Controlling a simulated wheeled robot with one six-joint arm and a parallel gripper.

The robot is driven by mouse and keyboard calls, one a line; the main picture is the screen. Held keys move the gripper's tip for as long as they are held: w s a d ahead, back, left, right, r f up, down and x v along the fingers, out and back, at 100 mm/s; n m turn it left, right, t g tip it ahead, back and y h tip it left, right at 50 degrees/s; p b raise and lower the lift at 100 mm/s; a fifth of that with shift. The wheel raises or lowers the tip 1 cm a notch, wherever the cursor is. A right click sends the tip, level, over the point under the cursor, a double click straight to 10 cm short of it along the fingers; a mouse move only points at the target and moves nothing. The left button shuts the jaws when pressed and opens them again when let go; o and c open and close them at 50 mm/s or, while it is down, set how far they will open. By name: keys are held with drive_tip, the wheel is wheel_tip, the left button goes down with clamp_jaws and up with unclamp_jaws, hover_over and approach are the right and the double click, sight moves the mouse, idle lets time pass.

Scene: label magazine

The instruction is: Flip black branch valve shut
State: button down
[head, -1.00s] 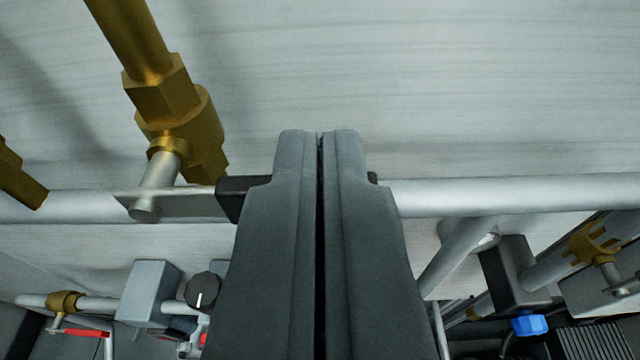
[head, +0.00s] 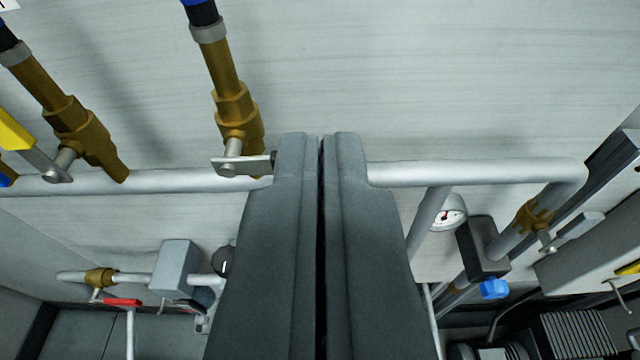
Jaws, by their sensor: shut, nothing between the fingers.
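The branch valve (head: 236,115) is brass, with a black section (head: 203,15) on its line at the top of the picture. Its flat grey lever (head: 242,165) points right, crosswise to the branch and along the horizontal pipe. The lever's end runs behind my gripper, so its black grip is mostly hidden. My gripper (head: 320,140) is shut and empty in the middle of the view. Its fingertips overlap the lever's end in the picture; I cannot tell whether they touch it.
A white horizontal pipe (head: 470,173) crosses behind my gripper. A second brass valve (head: 80,135) with a yellow-grip lever (head: 14,130) stands left. Below are a red-handled valve (head: 122,302), a grey box (head: 175,268), a gauge (head: 449,213) and a blue knob (head: 494,289).

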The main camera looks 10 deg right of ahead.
drive_tip(key=shift+v, duration=1.5)
